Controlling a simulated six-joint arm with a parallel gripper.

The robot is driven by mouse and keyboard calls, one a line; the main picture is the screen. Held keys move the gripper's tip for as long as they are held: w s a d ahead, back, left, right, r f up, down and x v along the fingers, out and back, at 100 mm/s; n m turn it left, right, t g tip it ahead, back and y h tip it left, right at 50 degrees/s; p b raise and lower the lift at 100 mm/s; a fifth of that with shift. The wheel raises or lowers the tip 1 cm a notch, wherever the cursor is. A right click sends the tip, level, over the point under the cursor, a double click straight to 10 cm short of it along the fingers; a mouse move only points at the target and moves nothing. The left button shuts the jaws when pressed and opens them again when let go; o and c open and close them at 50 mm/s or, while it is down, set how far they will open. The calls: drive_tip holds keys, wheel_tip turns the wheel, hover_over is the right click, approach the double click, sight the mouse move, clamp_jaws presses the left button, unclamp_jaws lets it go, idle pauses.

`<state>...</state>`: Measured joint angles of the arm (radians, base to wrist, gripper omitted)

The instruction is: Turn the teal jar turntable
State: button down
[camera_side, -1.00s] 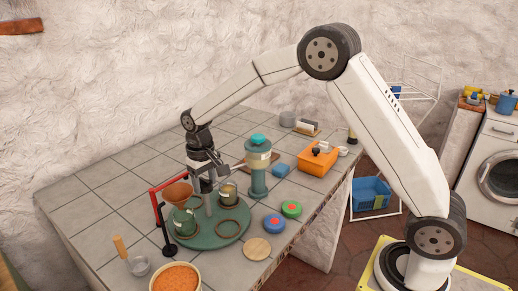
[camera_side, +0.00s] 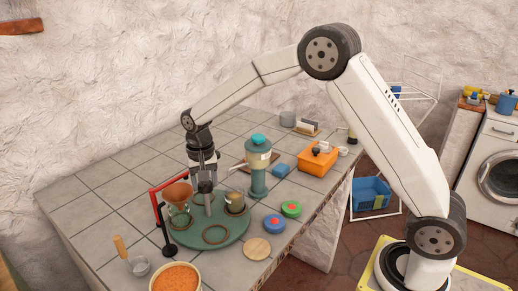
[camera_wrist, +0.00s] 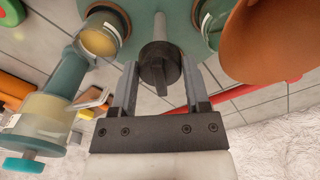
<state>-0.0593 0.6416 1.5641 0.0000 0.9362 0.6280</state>
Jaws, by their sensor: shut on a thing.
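The teal turntable (camera_side: 190,238) lies flat near the counter's front left, with a grey central post (camera_side: 208,208) and a black knob (camera_wrist: 158,68) on top. My gripper (camera_side: 205,186) points down over the post; in the wrist view its fingers stand on both sides of the knob, shut on it. A glass jar (camera_side: 181,214) stands on the turntable's left, below a copper funnel (camera_side: 178,193). Another jar (camera_side: 235,203), with tan contents in the wrist view (camera_wrist: 100,38), stands on its right. An empty ring (camera_side: 215,234) shows at the front.
A red stand (camera_side: 155,200) and a black post (camera_side: 167,240) stand close to the turntable's left. A teal dispenser (camera_side: 258,180) stands behind right. Blue (camera_side: 274,224) and green (camera_side: 291,209) round pieces, a wooden disc (camera_side: 257,249) and an orange-filled bowl (camera_side: 176,278) lie around the front.

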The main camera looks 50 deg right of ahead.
drive_tip(key=shift+m, duration=5.7)
drive_tip(key=shift+c, duration=1.7)
unclamp_jaws()
drive_tip(key=shift+r, duration=3.95)
